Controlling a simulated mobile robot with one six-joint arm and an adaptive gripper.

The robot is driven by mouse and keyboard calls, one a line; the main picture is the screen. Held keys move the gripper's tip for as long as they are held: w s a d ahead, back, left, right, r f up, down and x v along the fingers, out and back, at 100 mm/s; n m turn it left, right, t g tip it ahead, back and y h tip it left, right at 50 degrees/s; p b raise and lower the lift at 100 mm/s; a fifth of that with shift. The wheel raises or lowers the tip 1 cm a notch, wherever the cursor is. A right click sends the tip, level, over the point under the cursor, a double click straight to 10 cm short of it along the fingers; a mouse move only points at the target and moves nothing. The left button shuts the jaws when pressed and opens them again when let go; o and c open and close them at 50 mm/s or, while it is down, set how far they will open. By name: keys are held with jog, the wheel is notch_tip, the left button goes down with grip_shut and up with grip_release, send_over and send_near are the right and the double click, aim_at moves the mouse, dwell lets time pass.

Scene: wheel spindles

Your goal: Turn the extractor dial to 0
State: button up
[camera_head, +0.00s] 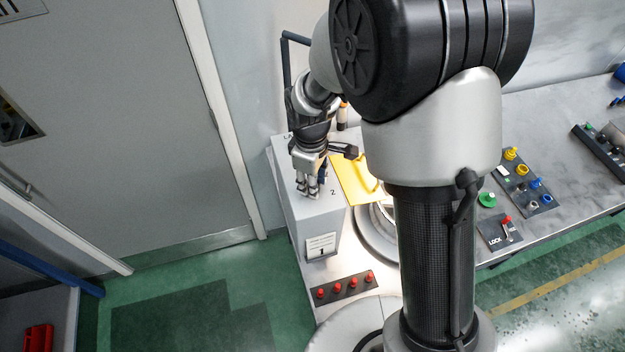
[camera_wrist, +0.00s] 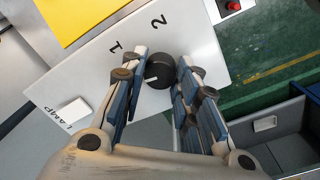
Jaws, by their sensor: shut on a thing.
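The extractor dial (camera_wrist: 160,70) is a round black knob on the top face of a light grey box (camera_wrist: 95,88). The numbers 1 and 2 are printed near it in the wrist view; I see no 0 there, and I cannot tell where the dial points. My gripper (camera_wrist: 158,74) is shut on the dial, one blue-padded finger on each side. In the head view my gripper (camera_head: 308,190) reaches down onto the box (camera_head: 318,222) and hides the dial.
A white lamp switch (camera_wrist: 72,112) sits on the same box face. A yellow panel (camera_head: 354,181) lies beside the box. A strip of red buttons (camera_head: 345,287) is in front. More coloured knobs stand on the bench right of my arm. A door is at left.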

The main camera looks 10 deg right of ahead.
jog(key=shift+n, duration=1)
jog(key=o, duration=1.1)
jog(key=shift+c, duration=0.2)
notch_tip(320, 180, up, 12)
jog(key=shift+s, duration=0.25)
jog(key=shift+a, duration=0.1)
